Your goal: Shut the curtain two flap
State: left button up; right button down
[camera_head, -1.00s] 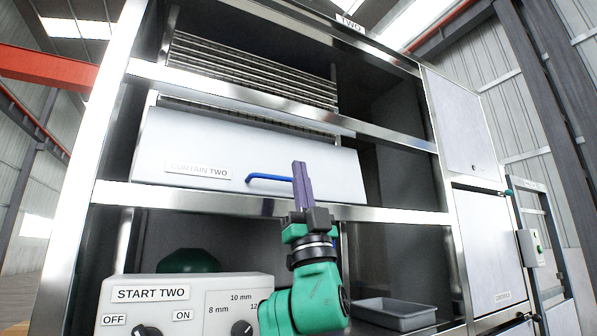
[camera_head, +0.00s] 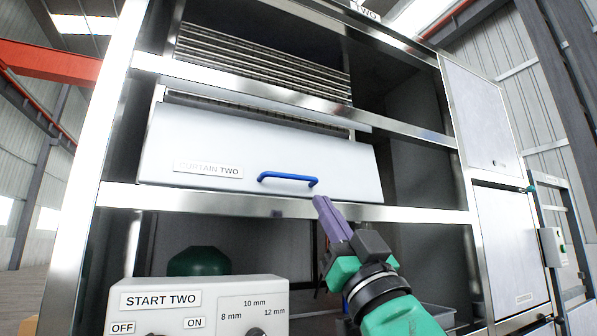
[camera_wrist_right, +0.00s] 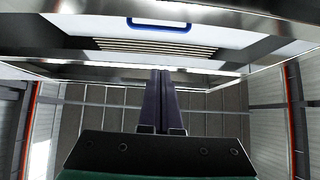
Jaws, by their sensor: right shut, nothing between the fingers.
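The curtain two flap (camera_head: 255,160) is a pale grey panel with a "CURTAIN TWO" label and a blue bar handle (camera_head: 287,179). It slants outward toward its lower edge, below a row of metal tubes, with a dark gap along its top. My right gripper (camera_head: 319,203) is shut and empty, its purple fingers pointing up just below and right of the handle, apart from it. In the right wrist view the shut fingers (camera_wrist_right: 160,75) point toward the flap, with the blue handle (camera_wrist_right: 160,26) beyond them. My left gripper is not in view.
A metal crossbar (camera_head: 400,213) runs just below the flap, close to my right fingers. A START TWO control box (camera_head: 240,300) stands at lower left. A grey tray (camera_head: 437,314) is partly hidden behind my right arm. Closed cabinet doors (camera_head: 510,245) are at right.

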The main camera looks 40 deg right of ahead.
aim_at(300, 179)
jog(key=p+x, duration=0.2)
jog(key=x, duration=0.1)
jog(key=f+p+x, duration=0.1)
jog(key=p+x, duration=0.2)
jog(key=x, duration=0.1)
jog(key=w+p+x, duration=0.1)
jog(key=p+x, duration=0.1)
jog(key=x, duration=0.2)
jog(key=shift+w+d+f, duration=0.1)
jog(key=shift+w+d, duration=0.05)
jog(key=shift+d, duration=0.2)
jog(key=shift+w+d+f, duration=0.15)
jog(key=shift+w+f, duration=0.05)
jog(key=shift+w, duration=0.25)
jog(key=shift+s, duration=0.1)
